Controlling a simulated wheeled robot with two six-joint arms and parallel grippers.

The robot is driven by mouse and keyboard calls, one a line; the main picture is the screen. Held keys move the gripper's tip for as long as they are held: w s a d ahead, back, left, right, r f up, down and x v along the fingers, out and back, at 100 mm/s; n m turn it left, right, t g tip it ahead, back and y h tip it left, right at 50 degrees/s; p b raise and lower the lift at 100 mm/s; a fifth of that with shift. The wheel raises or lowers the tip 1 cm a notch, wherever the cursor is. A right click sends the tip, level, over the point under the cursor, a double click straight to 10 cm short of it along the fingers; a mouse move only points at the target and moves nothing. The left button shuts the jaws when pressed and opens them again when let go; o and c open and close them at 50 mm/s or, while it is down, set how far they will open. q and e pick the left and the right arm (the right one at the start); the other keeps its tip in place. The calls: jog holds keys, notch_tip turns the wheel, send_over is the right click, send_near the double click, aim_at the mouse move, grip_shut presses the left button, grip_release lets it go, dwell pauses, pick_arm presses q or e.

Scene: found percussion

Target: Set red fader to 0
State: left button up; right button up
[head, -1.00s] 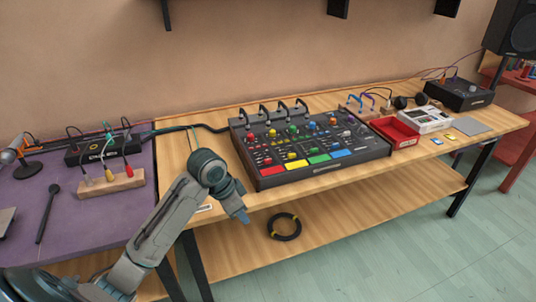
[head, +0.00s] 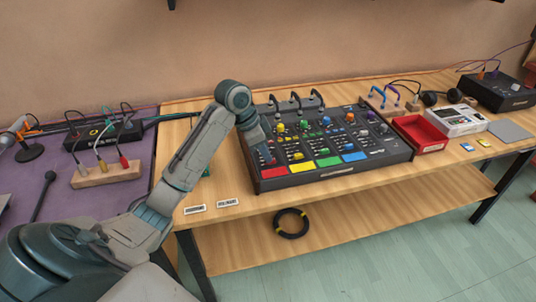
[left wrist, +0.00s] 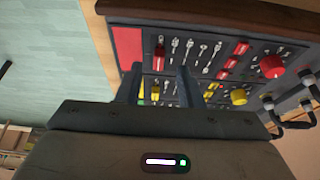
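The black mixer console (head: 385,158) lies on the wooden table, with a red pad (head: 273,173) at its near left corner. My left gripper (head: 268,158) is over the console's left part, just behind the red pad. In the left wrist view its two fingers (left wrist: 159,80) are apart, pointing at the red row of controls. A small red cap (left wrist: 158,59) shows near the gap between the fingertips; it looks like the red fader, but its exact setting and any contact cannot be told. The red pad (left wrist: 128,45) and red knob (left wrist: 271,66) also show there. My right gripper is not in view.
Yellow, green and blue pads line the console's front edge. Two labels lie on bare wood at the table's front left. The purple-covered table is further left.

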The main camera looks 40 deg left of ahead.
pick_arm(q)
jog(key=shift+x, duration=1.2)
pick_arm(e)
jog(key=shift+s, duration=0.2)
